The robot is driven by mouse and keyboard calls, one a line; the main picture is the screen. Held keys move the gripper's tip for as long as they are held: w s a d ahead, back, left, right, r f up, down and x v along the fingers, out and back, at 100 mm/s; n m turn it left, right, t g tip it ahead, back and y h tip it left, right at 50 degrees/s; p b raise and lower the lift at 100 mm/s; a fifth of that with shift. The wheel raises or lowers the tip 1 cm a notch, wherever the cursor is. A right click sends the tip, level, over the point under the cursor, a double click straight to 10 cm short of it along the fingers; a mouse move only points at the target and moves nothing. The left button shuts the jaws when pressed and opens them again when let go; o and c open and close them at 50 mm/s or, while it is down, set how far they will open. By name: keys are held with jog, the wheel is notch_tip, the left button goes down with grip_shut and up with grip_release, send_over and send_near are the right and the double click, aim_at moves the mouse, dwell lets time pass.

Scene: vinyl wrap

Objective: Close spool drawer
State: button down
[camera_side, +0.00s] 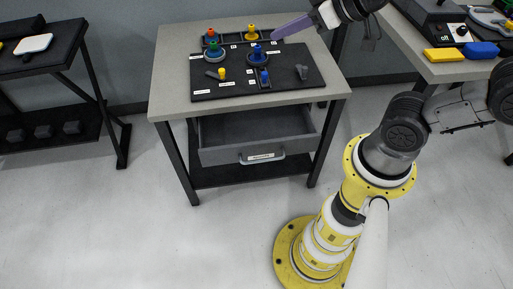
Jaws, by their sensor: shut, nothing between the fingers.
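The spool drawer (228,155) is under the grey table in the middle and stands pulled out toward the front. Its inside shows, and it looks empty. A pale handle with a white label (262,158) is on its front. My gripper (291,27) is at the top of the picture, above the back right of the tabletop, well above and behind the drawer. Its long purple-grey fingers point left and look shut, with nothing seen in them. It is apart from the drawer.
A black board (290,92) on the grey tabletop (178,65) holds several coloured spools and small tools. A black side table (45,62) stands at the left. The floor before the drawer is clear.

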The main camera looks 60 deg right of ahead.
jog(key=w+a+f, duration=0.2)
jog(key=w+f, duration=0.3)
jog(key=n, duration=0.2)
send_over(249, 150)
jog(key=s+a, duration=0.2)
jog(key=a, duration=0.2)
notch_tip(249, 150, down, 12)
jog(key=s+f+n+g+h, duration=0.1)
jog(key=s+f+n, duration=0.1)
jog(key=s+f, duration=0.45)
jog(key=s+f+n+g+h, duration=0.1)
jog(key=s+f+n+g, duration=0.15)
jog(key=f, duration=0.65)
jog(key=shift+t, duration=0.35)
jog(key=x, duration=0.3)
jog(key=d+x, duration=0.1)
jog(key=x, duration=0.6)
jog(key=shift+w+d+r, duration=0.35)
jog(key=shift+w+d, duration=0.05)
jog(key=shift+w, duration=0.05)
jog(key=shift+w+d, duration=0.5)
